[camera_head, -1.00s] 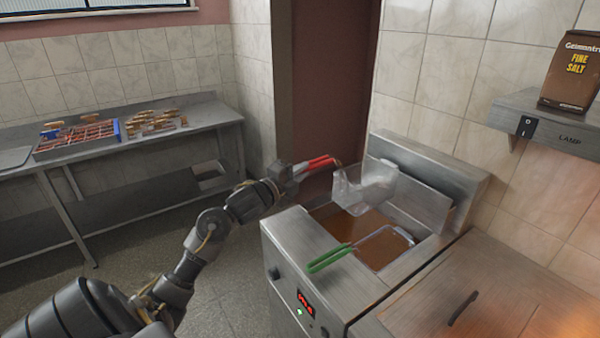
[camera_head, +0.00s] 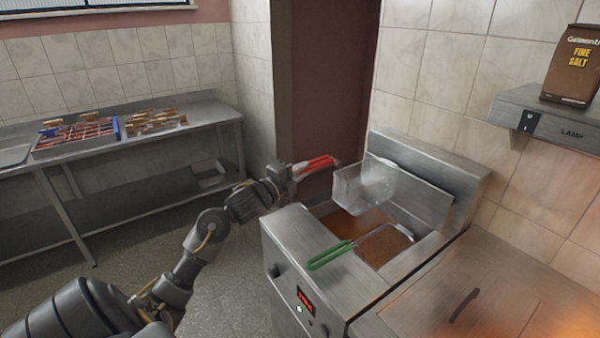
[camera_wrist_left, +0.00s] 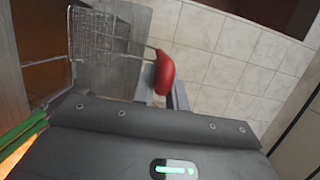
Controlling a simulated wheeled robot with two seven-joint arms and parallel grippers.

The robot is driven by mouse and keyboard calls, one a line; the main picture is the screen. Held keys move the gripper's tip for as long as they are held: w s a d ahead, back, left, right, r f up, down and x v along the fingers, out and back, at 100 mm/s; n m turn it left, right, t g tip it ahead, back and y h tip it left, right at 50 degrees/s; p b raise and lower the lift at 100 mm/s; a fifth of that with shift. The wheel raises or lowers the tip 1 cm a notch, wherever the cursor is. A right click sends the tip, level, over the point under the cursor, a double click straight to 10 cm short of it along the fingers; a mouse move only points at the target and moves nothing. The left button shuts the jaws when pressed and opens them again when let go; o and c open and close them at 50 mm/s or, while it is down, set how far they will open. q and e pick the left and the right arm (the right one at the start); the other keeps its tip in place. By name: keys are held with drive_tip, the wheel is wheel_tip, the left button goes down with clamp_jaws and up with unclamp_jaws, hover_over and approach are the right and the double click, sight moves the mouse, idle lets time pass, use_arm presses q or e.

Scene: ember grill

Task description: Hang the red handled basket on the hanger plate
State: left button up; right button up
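The red handled basket is a wire mesh basket (camera_head: 362,188) with a red handle (camera_head: 318,164). My left gripper (camera_head: 300,170) is shut on the red handle and holds the basket raised above the left part of the fryer's oil. In the left wrist view the red handle (camera_wrist_left: 165,73) sits at the gripper's fingers, and the mesh (camera_wrist_left: 95,35) is at the upper left. The hanger plate (camera_head: 411,194) is the upright metal plate at the back of the fryer. The basket appears close in front of it; I cannot tell whether they touch. My right gripper is not in view.
A green handled basket (camera_head: 330,256) rests in the right part of the fryer (camera_head: 300,245). A metal counter (camera_head: 470,300) stands at right, below a lamp shelf (camera_head: 560,125) with a salt bag (camera_head: 573,68). A steel table (camera_head: 205,115) with food stands at the far left.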

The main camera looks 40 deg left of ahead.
use_arm(q)
drive_tip(key=o, duration=0.4)
drive_tip(key=shift+o, duration=0.3)
drive_tip(key=shift+f, duration=0.1)
drive_tip(key=shift+s, duration=0.55)
drive_tip(key=s+b, duration=0.2)
drive_tip(key=s, duration=0.7)
drive_tip(key=shift+s, duration=0.4)
drive_tip(key=shift+a, duration=0.1)
